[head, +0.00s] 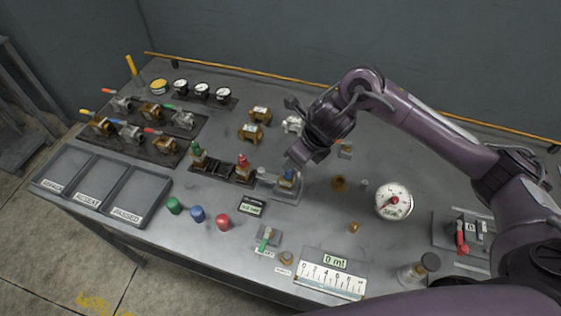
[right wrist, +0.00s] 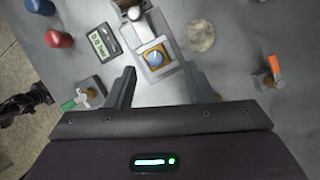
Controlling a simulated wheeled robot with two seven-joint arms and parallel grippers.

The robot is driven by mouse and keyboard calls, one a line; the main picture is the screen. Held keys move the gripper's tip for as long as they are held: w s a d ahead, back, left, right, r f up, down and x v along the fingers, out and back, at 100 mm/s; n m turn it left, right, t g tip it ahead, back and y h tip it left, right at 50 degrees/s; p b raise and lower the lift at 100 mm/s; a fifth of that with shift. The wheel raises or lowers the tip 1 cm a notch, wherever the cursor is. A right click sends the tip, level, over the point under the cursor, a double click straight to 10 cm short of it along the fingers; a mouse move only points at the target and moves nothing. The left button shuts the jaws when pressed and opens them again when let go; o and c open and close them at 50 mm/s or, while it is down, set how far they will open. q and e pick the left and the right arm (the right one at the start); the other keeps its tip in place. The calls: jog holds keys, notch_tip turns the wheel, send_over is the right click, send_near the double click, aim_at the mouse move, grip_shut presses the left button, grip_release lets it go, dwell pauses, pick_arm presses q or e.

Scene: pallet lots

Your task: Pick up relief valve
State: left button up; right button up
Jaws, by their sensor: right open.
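A relief valve with a blue cap (head: 288,177) stands in a grey test fixture (head: 287,196) near the middle of the bench. In the right wrist view its blue top (right wrist: 154,57) sits in a square holder. My right gripper (head: 297,160) is open and empty; its fingers (right wrist: 158,80) point at this valve, with the blue top just beyond the gap. They do not appear to touch it. A green-capped valve (head: 197,152) and a red-capped valve (head: 243,164) stand in a dark rack. A dark, jagged part at the wrist view's left edge may be my left gripper (right wrist: 27,105).
Three grey trays (head: 138,196) are at the left; two labels read RESEAT and PASSED. Green, blue and red knobs (head: 222,222), a small display (head: 250,206) and a green lever (head: 266,238) lie in front.

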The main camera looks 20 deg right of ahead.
aim_at(293, 181)
jog(key=f, duration=0.1)
jog(key=a+f+p, duration=0.1)
jog(key=f, duration=0.1)
jog(key=shift+s, duration=0.15)
jog(key=x, duration=0.1)
jog(key=p+x, duration=0.1)
jog(key=x, duration=0.1)
jog(key=shift+w+r, duration=0.1)
jog(key=shift+w, duration=0.15)
jog(key=shift+w+a+f, duration=0.15)
jog(key=shift+w+f, duration=0.05)
jog(key=shift+f, duration=0.35)
jog(key=shift+c, duration=0.9)
jog(key=c, duration=0.5)
grip_shut()
pick_arm(q)
jog(key=s, duration=0.1)
jog(key=s+r, duration=0.1)
jog(key=s, duration=0.1)
jog(key=s+r, duration=0.1)
jog(key=shift+s+r, duration=0.1)
jog(key=shift+s, duration=0.05)
pick_arm(e)
jog(key=shift+r, duration=0.1)
